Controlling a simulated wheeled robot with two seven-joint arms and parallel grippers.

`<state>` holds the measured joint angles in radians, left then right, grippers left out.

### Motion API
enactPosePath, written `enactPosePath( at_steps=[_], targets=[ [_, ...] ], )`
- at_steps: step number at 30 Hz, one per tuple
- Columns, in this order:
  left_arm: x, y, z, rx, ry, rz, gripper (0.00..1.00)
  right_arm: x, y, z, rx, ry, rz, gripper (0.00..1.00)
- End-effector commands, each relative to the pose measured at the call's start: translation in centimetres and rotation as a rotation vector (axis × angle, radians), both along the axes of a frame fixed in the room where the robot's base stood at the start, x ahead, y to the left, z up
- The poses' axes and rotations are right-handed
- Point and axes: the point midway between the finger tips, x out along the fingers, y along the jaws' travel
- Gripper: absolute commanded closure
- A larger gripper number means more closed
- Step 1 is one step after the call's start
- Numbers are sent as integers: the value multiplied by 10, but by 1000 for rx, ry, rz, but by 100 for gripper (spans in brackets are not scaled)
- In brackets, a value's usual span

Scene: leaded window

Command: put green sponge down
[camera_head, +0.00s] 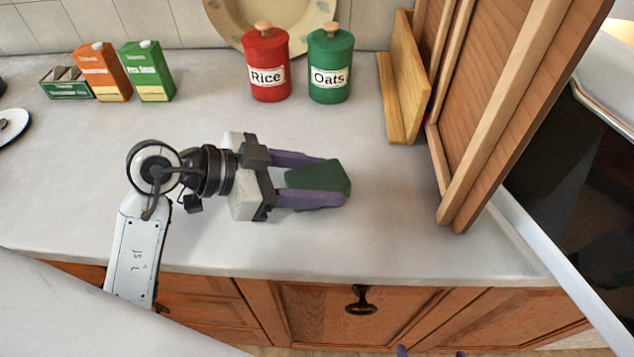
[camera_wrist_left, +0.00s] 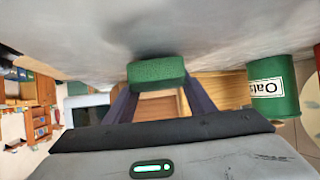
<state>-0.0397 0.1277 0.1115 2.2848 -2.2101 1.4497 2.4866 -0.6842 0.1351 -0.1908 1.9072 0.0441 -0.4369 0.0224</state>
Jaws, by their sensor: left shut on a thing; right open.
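A green sponge (camera_head: 318,177) is held between the two purple fingers of my left gripper (camera_head: 334,180), over the middle of the grey counter (camera_head: 210,260). The gripper is shut on it, with the fingers along its two sides. In the left wrist view the sponge (camera_wrist_left: 156,72) sits between the fingertips, close to the counter surface. I cannot tell whether it touches the counter. Only the purple fingertips of my right gripper (camera_head: 430,353) show at the bottom edge of the head view, apart and empty.
A red Rice canister (camera_head: 267,75) and a green Oats canister (camera_head: 331,75) stand behind. A wooden board (camera_head: 403,90) and cabinet door (camera_head: 500,100) are to the right. Cartons (camera_head: 102,70) stand at the back left. The counter around the sponge is clear.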

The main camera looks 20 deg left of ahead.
Motion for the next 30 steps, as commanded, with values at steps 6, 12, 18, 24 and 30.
enactPosePath(
  at_steps=[6, 12, 18, 24, 30],
  targets=[
    [0, 0, -8, 0, -1, 0, 68, 2, 0, 0, 1, -6, 0, 8],
    [0, 0, -11, -1, 1, 0, 68, 2, 0, 1, 1, -6, 0, 8],
    [0, 0, -10, 0, -1, 0, 32, 1, 0, 0, 1, -5, 0, 8],
    [0, 0, -10, 0, -1, 0, 32, 0, 0, -1, 0, -2, 0, 8],
    [-9, 12, 1, 2, -2, 2, 32, 0, 0, 1, 0, -1, 0, 8]
  ],
)
